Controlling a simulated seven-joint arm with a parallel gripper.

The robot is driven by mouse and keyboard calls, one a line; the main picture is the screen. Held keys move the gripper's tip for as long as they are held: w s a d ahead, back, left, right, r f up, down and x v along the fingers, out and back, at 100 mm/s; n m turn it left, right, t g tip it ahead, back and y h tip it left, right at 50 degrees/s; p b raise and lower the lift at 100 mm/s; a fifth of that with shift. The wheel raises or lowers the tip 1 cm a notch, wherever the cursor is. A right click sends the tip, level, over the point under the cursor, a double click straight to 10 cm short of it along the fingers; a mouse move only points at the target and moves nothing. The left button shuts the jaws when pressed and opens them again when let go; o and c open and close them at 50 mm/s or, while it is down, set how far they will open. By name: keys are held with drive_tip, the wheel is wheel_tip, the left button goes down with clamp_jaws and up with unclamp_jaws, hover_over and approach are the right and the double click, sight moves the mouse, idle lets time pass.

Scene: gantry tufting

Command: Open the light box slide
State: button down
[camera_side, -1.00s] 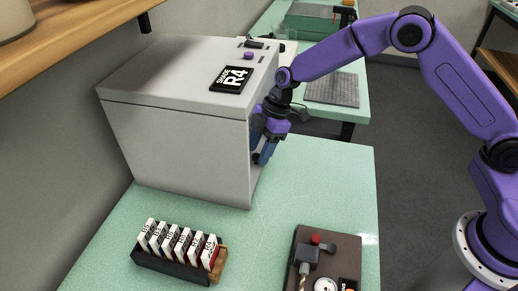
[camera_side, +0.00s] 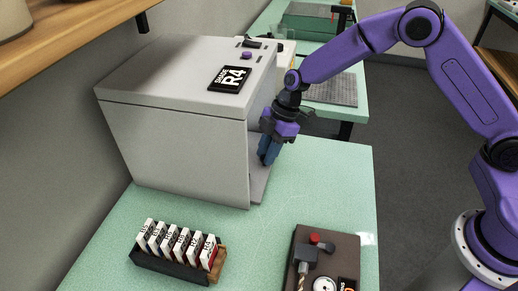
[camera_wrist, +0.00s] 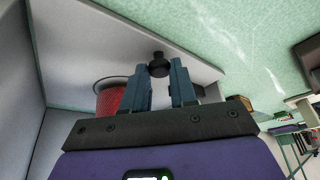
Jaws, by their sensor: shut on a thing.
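The light box (camera_side: 175,125) is a large grey box marked "SHADE R4" at the left-back of the green table. Its slide (camera_side: 259,186) is a flat grey plate that sticks out a little from the low right side in the side view; in the wrist view it is a pale plate (camera_wrist: 85,50). A black knob (camera_wrist: 158,66) stands on the plate near its edge. My gripper (camera_side: 267,159) points down beside the box opening. In the wrist view, its blue fingers (camera_wrist: 160,80) are shut on the knob, one on each side. The fingers hide part of the knob.
A red round thing (camera_wrist: 110,98) sits by a ring on the plate. A black rack (camera_side: 172,265) of labelled cards and a dark tray (camera_side: 345,243) with small tools stand toward the front. The table (camera_side: 320,180) right of the slide is clear.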

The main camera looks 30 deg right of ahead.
drive_tip(key=s+d, duration=1)
drive_tip(key=shift+s+d, duration=0.3)
drive_tip(key=c, duration=0.9)
unclamp_jaws()
drive_tip(key=v, duration=1.7)
drive_tip(key=shift+d+r, duration=0.15)
drive_tip(key=s+f+m+h, duration=0.1)
drive_tip(key=s+m+h, duration=0.1)
drive_tip(key=s, duration=0.8)
drive_tip(key=s+a+f+m+h, duration=0.1)
drive_tip(key=s+f+m+h, duration=0.1)
drive_tip(key=s, duration=0.9)
drive_tip(key=shift+a+m, duration=0.2)
drive_tip(key=shift+m, duration=0.5)
